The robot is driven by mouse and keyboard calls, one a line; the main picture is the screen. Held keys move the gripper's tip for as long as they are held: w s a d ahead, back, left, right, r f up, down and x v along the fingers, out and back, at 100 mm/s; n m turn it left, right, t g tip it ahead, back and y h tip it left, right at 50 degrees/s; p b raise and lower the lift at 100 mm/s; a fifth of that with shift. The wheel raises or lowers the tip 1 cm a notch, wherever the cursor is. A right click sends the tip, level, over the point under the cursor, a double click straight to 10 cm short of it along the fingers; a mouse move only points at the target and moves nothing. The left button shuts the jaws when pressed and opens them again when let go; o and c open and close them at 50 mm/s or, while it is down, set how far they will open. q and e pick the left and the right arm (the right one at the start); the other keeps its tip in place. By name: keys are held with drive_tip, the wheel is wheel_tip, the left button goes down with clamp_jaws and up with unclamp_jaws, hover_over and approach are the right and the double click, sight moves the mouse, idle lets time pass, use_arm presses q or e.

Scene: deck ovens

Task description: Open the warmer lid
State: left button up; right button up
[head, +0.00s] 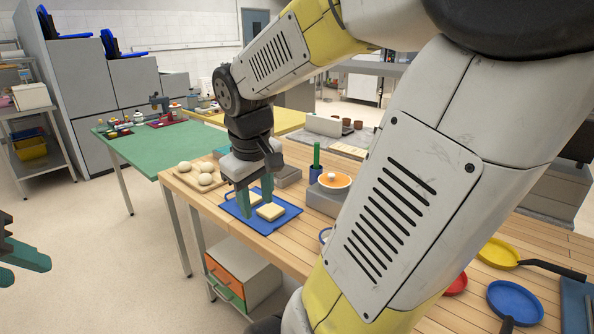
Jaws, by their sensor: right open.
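My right gripper (256,196) points down over a blue tray (288,217) on the wooden table. My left gripper (22,262) is at the left edge, partly cut off, over the floor and away from the table. I cannot pick out the warmer or its lid with certainty. My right arm hides much of the table.
A board with pale dough balls (206,179) lies left of the tray. Blue (516,302) and yellow (497,250) pans lie at the right. A drawer unit (262,278) sits below the table. The left floor is clear.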

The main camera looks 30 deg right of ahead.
drive_tip(key=w+d+f+n+g+h, duration=0.3)
drive_tip(key=w+d+f+h, duration=0.15)
drive_tip(key=d, duration=0.65)
drive_tip(key=w+d+f+n+g+h, duration=0.3)
drive_tip(key=w+d+h, duration=0.2)
drive_tip(key=d, duration=0.6)
drive_tip(key=n+t+h, duration=0.1)
drive_tip(key=n+h, duration=0.5)
drive_tip(key=n, duration=0.1)
approach(338, 179)
drive_tip(key=shift+s+d+r, duration=0.35)
drive_tip(key=shift+d+r, duration=0.1)
drive_tip(key=shift+d, duration=0.05)
drive_tip(key=shift+s+d+r, duration=0.3)
drive_tip(key=shift+d+r, duration=0.2)
drive_tip(key=shift+d, duration=0.05)
drive_tip(key=shift+w+d+f+n+h, duration=0.15)
drive_tip(key=shift+w+n+h, duration=0.15)
drive_tip(key=shift+w+h, duration=0.05)
drive_tip(key=shift+w+d+t, duration=0.1)
drive_tip(key=shift+d+t, duration=0.1)
drive_tip(key=shift+t, duration=0.1)
drive_tip(key=d, duration=0.7)
drive_tip(key=shift+s+d, duration=0.2)
drive_tip(key=shift+s, duration=0.2)
clamp_jaws()
